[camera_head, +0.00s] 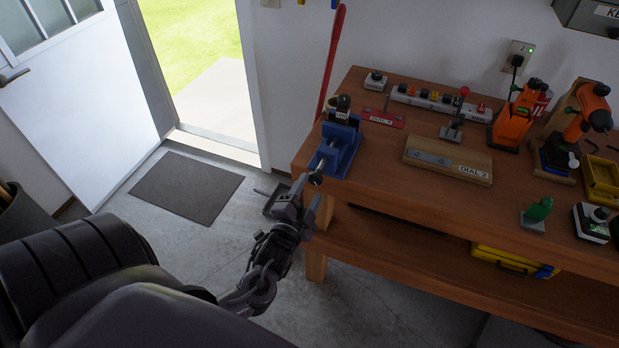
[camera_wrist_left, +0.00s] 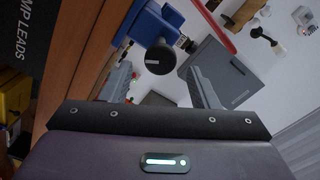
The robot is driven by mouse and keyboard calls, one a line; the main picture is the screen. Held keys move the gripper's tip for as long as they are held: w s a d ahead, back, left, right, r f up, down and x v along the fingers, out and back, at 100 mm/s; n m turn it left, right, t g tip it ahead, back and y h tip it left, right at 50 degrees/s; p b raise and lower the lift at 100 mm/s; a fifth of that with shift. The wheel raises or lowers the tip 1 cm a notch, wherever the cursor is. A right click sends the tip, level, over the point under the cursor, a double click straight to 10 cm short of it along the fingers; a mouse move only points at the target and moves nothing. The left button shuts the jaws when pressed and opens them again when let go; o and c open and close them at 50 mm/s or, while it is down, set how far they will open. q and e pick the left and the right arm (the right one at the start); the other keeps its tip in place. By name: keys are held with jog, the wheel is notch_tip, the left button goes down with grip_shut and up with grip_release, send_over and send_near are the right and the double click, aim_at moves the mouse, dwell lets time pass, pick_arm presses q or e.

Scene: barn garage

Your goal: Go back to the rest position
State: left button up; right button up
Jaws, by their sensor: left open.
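My left gripper (camera_head: 297,197) is open and empty in the head view, at the left end of the wooden workbench (camera_head: 395,208). Its two grey fingers stand apart in the left wrist view (camera_wrist_left: 160,82). A blue vise (camera_head: 339,146) is mounted on the bench corner just beyond the gripper. In the left wrist view the blue vise (camera_wrist_left: 150,22) and its dark round screw end (camera_wrist_left: 162,58) show ahead of and between the fingers, with nothing gripped. Whether the fingers touch the vise I cannot tell. My right gripper is not in view.
The bench top holds a DIAL 2 board (camera_head: 448,160), a red DIAL 1 plate (camera_head: 383,118), a power strip (camera_head: 440,103), orange drills and a green-topped piece (camera_head: 537,213). A yellow case (camera_head: 512,262) lies on the lower shelf. Floor left of the bench is open, with a dark mat (camera_head: 187,187).

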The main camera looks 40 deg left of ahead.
pick_arm(q)
jog(key=s+d+f+n+g+h+b, duration=0.1)
jog(key=s+f+g, duration=0.25)
jog(key=f, duration=0.75)
jog(key=s+f+n+g+b, duration=0.15)
jog(key=s+f, duration=0.25)
jog(key=f, duration=0.8)
jog(key=s+d+f+n+g+h+b, duration=0.1)
jog(key=s+f+g, duration=0.25)
jog(key=f, duration=0.75)
jog(key=s+d+f+n+g+h+b, duration=0.1)
jog(key=s+d+f+g, duration=0.2)
jog(key=s+f, duration=0.6)
jog(key=s+d+f+n+g+h+b, duration=0.1)
jog(key=s+f+g, duration=0.4)
jog(key=s, duration=1.2)
notch_tip(320, 180, down, 4)
jog(key=shift+d+r+n, duration=0.15)
jog(key=shift+d+n, duration=0.5)
jog(key=shift+d, duration=0.5)
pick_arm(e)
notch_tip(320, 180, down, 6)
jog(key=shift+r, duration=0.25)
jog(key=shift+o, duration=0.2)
